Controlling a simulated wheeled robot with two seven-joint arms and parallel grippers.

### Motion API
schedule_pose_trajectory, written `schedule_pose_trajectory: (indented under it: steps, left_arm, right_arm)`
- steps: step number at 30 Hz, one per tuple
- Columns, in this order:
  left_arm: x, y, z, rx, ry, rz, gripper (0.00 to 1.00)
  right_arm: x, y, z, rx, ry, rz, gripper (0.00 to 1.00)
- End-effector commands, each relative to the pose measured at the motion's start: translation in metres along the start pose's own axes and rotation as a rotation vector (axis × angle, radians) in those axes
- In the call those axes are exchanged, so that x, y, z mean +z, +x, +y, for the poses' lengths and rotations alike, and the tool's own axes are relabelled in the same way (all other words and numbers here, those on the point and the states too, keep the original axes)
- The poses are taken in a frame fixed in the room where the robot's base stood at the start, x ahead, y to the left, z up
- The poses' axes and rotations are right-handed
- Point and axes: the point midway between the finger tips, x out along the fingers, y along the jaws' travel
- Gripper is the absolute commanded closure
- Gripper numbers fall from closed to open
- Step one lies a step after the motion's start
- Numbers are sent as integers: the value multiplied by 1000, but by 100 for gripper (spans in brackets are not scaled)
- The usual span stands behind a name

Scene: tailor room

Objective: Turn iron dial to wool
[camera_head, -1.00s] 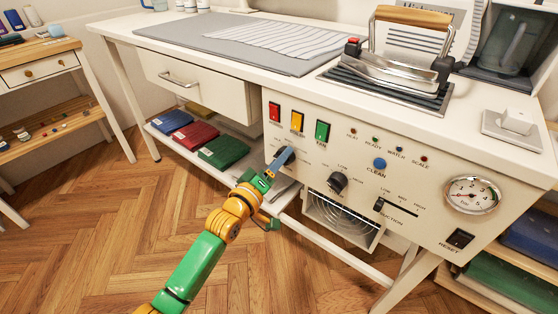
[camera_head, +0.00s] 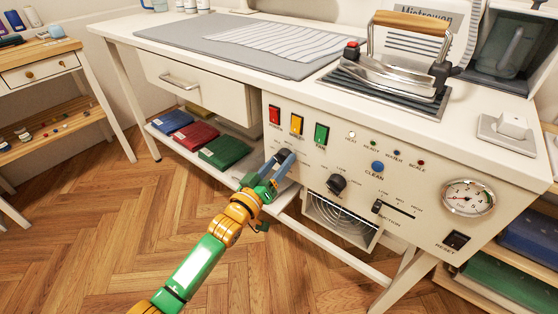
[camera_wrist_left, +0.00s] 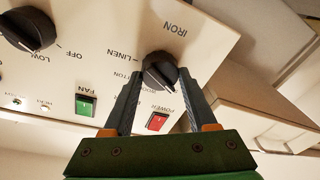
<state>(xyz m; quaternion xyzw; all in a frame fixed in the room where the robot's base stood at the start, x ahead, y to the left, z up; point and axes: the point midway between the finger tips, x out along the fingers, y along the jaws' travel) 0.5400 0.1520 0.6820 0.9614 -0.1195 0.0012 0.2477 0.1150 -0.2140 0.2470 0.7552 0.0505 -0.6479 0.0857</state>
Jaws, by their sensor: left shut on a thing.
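The iron dial (camera_wrist_left: 160,72) is a dark round knob on the cream front panel, under the printed word IRON, in the left wrist view, which shows the panel upside down. My left gripper (camera_wrist_left: 160,78) has one finger on each side of the dial and is shut on it. The words LINEN and part of COTTON show beside the dial; the other labels are partly hidden by a finger. I cannot tell which label the dial points to. In the head view my left gripper (camera_head: 284,160) is at the panel and mostly hides the dial. My right gripper is not in view.
Red (camera_head: 274,115), yellow (camera_head: 297,124) and green (camera_head: 321,134) switches sit above the dial. A second dark knob (camera_head: 336,184) and the blue CLEAN button (camera_head: 377,166) lie to its right. The iron (camera_head: 402,70) rests on the table top. Open floor lies left of my arm.

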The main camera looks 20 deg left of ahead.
Motion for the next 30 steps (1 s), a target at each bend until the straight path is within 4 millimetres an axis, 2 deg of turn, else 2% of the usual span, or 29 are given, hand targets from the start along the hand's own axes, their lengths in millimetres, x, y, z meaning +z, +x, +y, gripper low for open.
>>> schedule_pose_trajectory:
  steps: [11,30]
  left_arm:
    - [2,0,0,38,353,23,98]
    - [3,0,0,99,898,64,98]
  right_arm:
    - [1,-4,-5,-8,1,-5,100]
    - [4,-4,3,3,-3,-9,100]
